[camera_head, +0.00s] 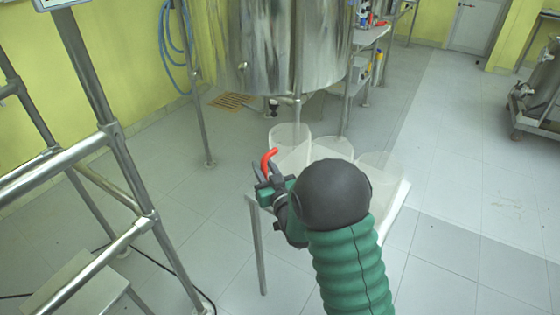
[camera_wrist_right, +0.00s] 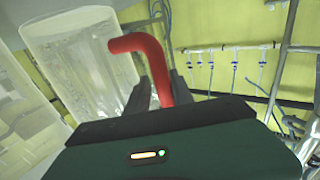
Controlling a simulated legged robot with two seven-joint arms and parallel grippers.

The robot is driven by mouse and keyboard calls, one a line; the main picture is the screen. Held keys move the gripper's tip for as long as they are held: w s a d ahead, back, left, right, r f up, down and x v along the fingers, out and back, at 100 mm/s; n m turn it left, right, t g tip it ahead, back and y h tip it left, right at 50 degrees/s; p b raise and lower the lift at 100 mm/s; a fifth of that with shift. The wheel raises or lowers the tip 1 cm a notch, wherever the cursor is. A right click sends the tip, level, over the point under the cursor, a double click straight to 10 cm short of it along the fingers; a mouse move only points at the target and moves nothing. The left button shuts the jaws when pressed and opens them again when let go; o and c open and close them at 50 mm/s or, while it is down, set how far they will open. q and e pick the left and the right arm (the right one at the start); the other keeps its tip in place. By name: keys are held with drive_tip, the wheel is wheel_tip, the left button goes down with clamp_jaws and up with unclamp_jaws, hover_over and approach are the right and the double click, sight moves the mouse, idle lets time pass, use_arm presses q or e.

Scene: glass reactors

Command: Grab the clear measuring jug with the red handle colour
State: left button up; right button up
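The clear measuring jug (camera_head: 290,142) with the red handle (camera_head: 267,158) stands at the far left of the white table, just beyond my right gripper (camera_head: 266,172). In the right wrist view the jug (camera_wrist_right: 82,68) is tall, see-through and tilted in the picture. Its hooked red handle (camera_wrist_right: 152,62) runs down between the two dark fingers of my right gripper (camera_wrist_right: 160,88). The fingers flank the handle closely; I cannot tell whether they press on it. The handle's lower part is hidden behind the gripper body. My left gripper is not in view.
More clear vessels stand on the white table (camera_head: 397,197), one behind my arm (camera_head: 333,147) and one at right (camera_head: 374,163). A large steel tank (camera_head: 290,45) is behind. A metal stair frame (camera_head: 110,140) is at left.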

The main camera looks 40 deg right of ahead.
drive_tip(key=shift+s+a+r, duration=0.2)
drive_tip(key=shift+a, duration=0.05)
drive_tip(key=shift+c, duration=0.6)
drive_tip(key=shift+w+a+f, duration=0.1)
drive_tip(key=shift+w+a, duration=0.25)
drive_tip(key=shift+a, duration=0.1)
clamp_jaws()
drive_tip(key=shift+s+d+f, duration=0.1)
drive_tip(key=shift+s+d, duration=0.1)
drive_tip(key=shift+d, duration=0.15)
drive_tip(key=shift+a+f, duration=0.1)
drive_tip(key=shift+a, duration=0.05)
